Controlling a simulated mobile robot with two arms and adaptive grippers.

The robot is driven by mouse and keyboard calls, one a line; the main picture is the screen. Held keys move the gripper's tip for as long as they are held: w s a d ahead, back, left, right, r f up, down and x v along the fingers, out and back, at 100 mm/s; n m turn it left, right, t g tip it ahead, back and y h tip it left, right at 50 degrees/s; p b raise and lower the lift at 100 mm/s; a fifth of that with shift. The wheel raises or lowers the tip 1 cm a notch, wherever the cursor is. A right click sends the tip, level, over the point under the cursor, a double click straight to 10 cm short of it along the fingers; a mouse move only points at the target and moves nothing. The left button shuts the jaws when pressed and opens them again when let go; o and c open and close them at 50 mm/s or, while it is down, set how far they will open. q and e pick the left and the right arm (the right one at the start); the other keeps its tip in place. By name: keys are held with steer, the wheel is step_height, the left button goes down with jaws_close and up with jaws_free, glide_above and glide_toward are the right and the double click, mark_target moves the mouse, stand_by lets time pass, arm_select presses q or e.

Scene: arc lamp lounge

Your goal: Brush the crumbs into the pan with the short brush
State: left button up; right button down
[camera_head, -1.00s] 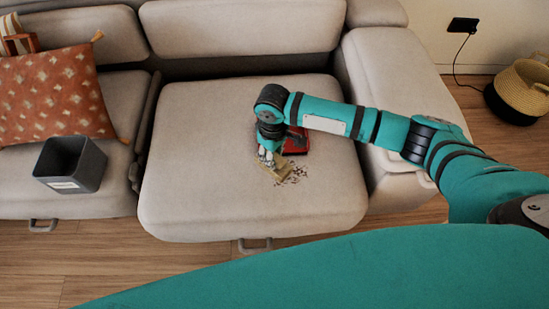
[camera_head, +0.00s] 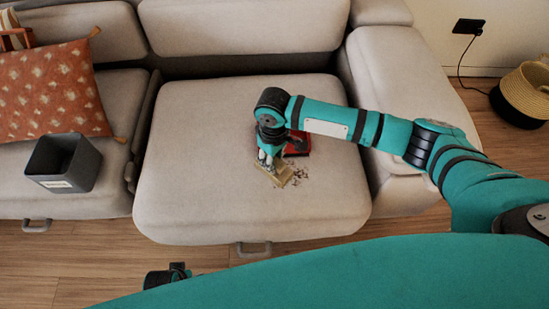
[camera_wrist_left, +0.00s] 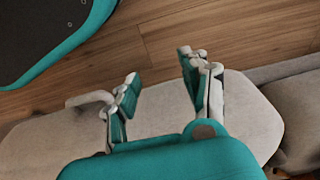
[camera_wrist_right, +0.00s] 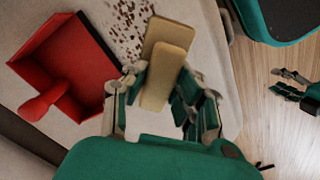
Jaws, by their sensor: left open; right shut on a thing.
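My right gripper (camera_head: 268,158) is shut on the short brush (camera_head: 283,176), a tan wooden block, down at the seat cushion. The brush also shows between the fingers in the right wrist view (camera_wrist_right: 165,60). Dark crumbs (camera_wrist_right: 128,25) lie scattered on the cushion beside the brush; some show in the head view (camera_head: 299,175). The red pan (camera_wrist_right: 68,70) lies on the cushion to the left of the brush in the right wrist view. In the head view the pan (camera_head: 298,146) is partly hidden behind my right arm. My left gripper (camera_wrist_left: 158,72) is open and empty.
The grey sofa seat (camera_head: 200,190) has free room left and front of the brush. A dark grey bin (camera_head: 85,170) stands on the left seat by an orange patterned cushion (camera_head: 50,95). A woven basket (camera_head: 525,90) stands on the floor at right.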

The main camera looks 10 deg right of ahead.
mark_target(288, 168)
steer(key=shift+f+b, duration=0.9)
steer(key=shift+b, duration=0.25)
steer(key=shift+f+b, duration=0.75)
steer(key=shift+b, duration=0.35)
arm_select(q)
step_height(288, 168, up, 17)
steer(key=t, duration=0.1)
steer(key=shift+w+d+r, duration=0.2)
steer(key=shift+w+d, duration=0.15)
steer(key=shift+d, duration=0.05)
arm_select(e)
steer(key=shift+f, duration=0.1)
arm_select(q)
steer(key=shift+f, duration=0.1)
arm_select(e)
steer(key=shift+f, duration=0.95)
